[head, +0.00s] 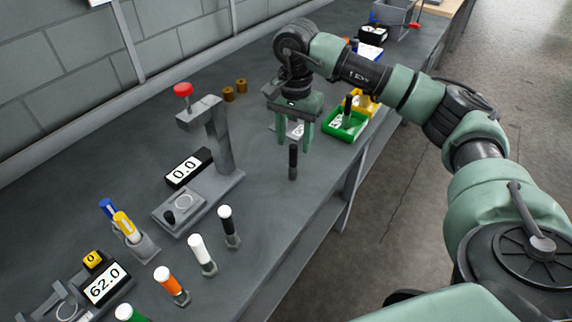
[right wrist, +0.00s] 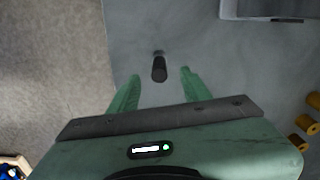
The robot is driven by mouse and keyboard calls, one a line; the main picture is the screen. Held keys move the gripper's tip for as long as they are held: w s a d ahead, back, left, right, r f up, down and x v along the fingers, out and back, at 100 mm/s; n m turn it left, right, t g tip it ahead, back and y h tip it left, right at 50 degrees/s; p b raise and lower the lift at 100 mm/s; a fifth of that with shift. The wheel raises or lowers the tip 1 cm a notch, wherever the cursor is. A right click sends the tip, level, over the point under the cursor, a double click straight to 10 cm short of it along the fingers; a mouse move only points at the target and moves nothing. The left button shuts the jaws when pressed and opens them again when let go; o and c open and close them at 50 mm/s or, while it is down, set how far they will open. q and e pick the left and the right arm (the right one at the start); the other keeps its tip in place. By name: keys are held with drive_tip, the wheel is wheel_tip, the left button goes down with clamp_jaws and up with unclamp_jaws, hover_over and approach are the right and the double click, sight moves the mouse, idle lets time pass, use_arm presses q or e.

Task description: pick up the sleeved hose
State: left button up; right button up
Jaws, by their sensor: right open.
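The sleeved hose, as I take it, is a short dark upright cylinder (head: 293,162) standing on the grey bench near its front edge. My right gripper (head: 294,137) is open just above it, fingers pointing down. In the right wrist view the dark cylinder (right wrist: 159,69) shows between the two green fingertips (right wrist: 160,76), with a gap on each side. Nothing is held. My left gripper is not in view.
A press with a red knob (head: 183,89) stands left of the gripper. A green tray (head: 345,124) holding a dark upright piece is at the right, beside a yellow bin (head: 364,103). Brass cylinders (head: 228,94) stand behind.

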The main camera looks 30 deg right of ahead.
sight(293, 159)
drive_tip(key=f, duration=0.1)
drive_tip(key=f+p, duration=0.1)
drive_tip(key=shift+s+a+f, duration=0.1)
drive_tip(key=shift+s+f, duration=0.25)
drive_tip(key=shift+s, duration=0.05)
drive_tip(key=f, duration=0.1)
drive_tip(key=f+p, duration=0.1)
drive_tip(key=shift+w+f, duration=0.35)
drive_tip(key=shift+f, duration=0.65)
drive_tip(key=shift+s, duration=0.1)
drive_tip(key=shift+f, duration=0.1)
drive_tip(key=c, duration=0.8)
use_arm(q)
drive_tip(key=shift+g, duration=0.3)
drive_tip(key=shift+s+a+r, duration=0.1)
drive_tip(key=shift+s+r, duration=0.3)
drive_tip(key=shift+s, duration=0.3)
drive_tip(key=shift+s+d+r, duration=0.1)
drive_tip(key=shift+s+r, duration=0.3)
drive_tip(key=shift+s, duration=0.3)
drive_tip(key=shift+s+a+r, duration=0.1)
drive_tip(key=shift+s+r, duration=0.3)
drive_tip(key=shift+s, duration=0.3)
use_arm(e)
clamp_jaws()
